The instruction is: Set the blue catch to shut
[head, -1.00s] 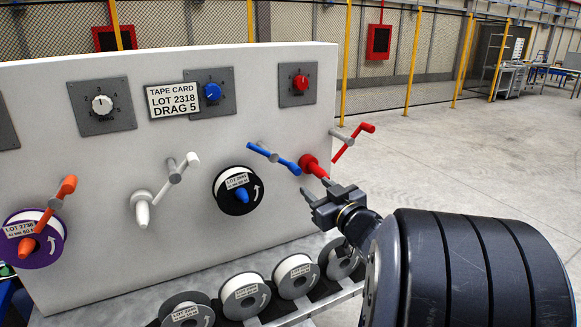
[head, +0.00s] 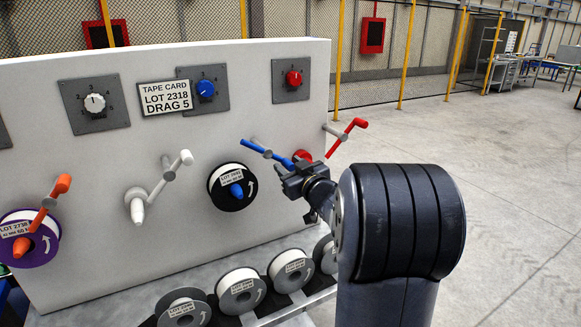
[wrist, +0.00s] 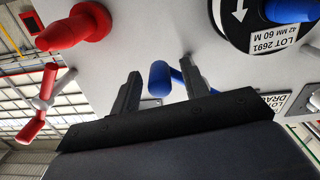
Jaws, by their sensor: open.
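The blue catch (head: 254,147) is a bar on a grey pivot on the pale panel. It slants from upper left to lower right, above and right of the spool on the blue-tipped peg. My gripper (head: 289,170) is at its lower right end and partly hides it. In the wrist view, which is turned over, the catch's rounded blue end (wrist: 160,78) shows between the two spread fingers of my gripper (wrist: 160,85). The fingers are open, with a gap on both sides of the blue end. Whether it lies at fingertip depth is hard to tell.
The red peg (wrist: 75,27) and red catch (head: 347,134) are close on the right. The black-rimmed spool (head: 223,199) is at left. White (head: 168,173) and orange (head: 50,203) catches are farther left. A rack of spools (head: 240,289) lies below. Floor at right is clear.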

